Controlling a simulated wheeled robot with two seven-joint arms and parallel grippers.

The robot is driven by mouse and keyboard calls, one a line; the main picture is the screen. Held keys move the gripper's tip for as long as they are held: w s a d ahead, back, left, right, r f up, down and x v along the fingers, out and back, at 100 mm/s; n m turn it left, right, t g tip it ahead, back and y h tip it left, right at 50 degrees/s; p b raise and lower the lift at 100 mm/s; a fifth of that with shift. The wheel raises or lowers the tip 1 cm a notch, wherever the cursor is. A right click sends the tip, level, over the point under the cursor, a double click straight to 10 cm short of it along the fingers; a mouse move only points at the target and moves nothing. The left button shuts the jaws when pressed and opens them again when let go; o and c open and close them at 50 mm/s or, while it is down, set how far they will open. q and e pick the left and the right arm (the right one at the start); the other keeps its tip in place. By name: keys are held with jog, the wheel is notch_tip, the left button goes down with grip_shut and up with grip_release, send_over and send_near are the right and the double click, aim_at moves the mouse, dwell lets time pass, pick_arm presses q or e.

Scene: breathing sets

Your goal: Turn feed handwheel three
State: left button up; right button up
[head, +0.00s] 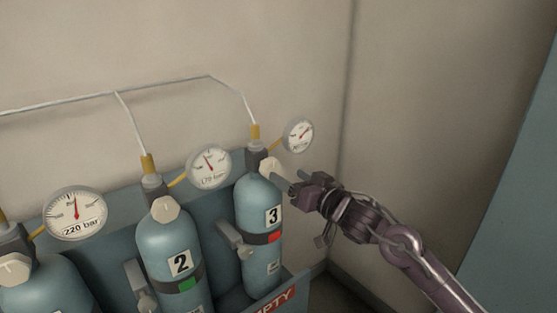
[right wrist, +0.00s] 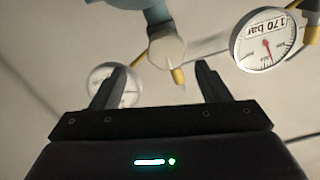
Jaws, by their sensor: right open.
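Cylinder three (head: 257,210) is a blue bottle with a "3" label and a red band, at the right end of the rack. Its pale faceted feed handwheel (head: 270,166) sits at the top, below a brass fitting. My right gripper (head: 291,181) is open just right of this handwheel, fingers pointing at it. In the right wrist view, the handwheel (right wrist: 166,50) lies ahead, between the directions of the two open fingers (right wrist: 160,72), and nothing is between the jaws. Whether a finger touches it cannot be told. My left gripper is not in view.
Cylinder two (head: 168,250), with a green band, and its handwheel (head: 164,209) stand to the left. Gauge three (head: 298,135) is close above my right gripper. Gauge two (head: 210,167) is left of it.

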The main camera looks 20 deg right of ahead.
aim_at(274, 169)
jog(key=shift+w+a+r+p, duration=0.55)
jog(key=shift+w+a, duration=0.1)
jog(key=shift+a, duration=0.15)
jog(key=p+x, duration=0.1)
jog(key=x, duration=0.2)
jog(key=shift+w+a+f, duration=0.1)
jog(key=shift+w+f, duration=0.1)
jog(key=shift+w, duration=0.3)
jog(key=shift+w+a+f, duration=0.1)
jog(key=shift+w+f, duration=0.05)
jog(key=shift+w, duration=0.55)
jog(key=shift+a, duration=0.1)
jog(key=c, duration=1)
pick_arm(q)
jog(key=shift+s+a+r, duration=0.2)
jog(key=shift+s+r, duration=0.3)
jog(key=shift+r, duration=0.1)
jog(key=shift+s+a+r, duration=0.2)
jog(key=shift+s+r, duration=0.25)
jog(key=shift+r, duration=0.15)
pick_arm(e)
jog(key=shift+o, duration=0.2)
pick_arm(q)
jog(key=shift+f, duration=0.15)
pick_arm(e)
jog(key=shift+f+n, duration=0.1)
jog(key=shift+n, duration=0.3)
